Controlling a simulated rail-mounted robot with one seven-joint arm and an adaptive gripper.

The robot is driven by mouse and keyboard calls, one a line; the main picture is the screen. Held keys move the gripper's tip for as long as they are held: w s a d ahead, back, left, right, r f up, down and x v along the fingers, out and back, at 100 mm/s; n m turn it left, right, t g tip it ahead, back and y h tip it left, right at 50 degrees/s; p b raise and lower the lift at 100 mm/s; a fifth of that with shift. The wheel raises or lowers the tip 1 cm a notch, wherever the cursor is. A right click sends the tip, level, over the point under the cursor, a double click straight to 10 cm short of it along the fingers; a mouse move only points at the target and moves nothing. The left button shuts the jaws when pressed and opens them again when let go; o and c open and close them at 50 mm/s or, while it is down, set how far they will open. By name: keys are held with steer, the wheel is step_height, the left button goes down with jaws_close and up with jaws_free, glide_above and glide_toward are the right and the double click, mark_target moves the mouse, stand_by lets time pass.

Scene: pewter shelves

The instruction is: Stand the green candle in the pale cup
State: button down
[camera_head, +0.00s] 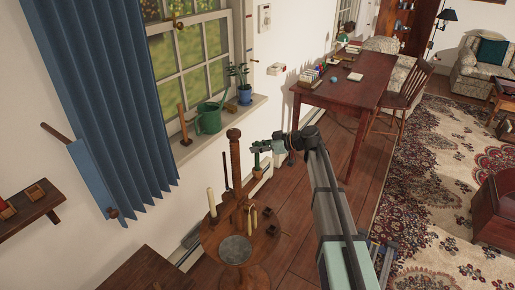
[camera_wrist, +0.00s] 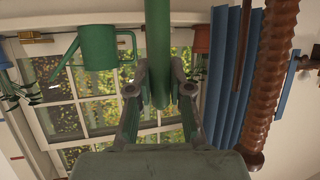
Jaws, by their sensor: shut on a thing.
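The green candle (camera_wrist: 158,45) is a smooth rod between the two fingers of my gripper (camera_wrist: 159,92) in the wrist view. My gripper is shut on it. In the head view my gripper (camera_head: 259,147) is to the right of the top of a wooden post, and a short green length of the candle (camera_head: 257,161) shows below it. The candle's ends are hard to make out. I cannot pick out the pale cup with certainty in either view.
A round wooden stand (camera_head: 214,240) carries the turned post (camera_head: 235,165), pale candles (camera_head: 212,203), a grey disc (camera_head: 235,250) and a small brown cup (camera_head: 271,230). A green watering can (camera_head: 208,119) and a blue plant pot (camera_head: 244,95) stand on the windowsill.

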steer(key=shift+f+b, duration=0.55)
steer(key=shift+b, duration=0.1)
stand_by(0.3)
stand_by(0.4)
steer(key=c, duration=1)
jaws_free()
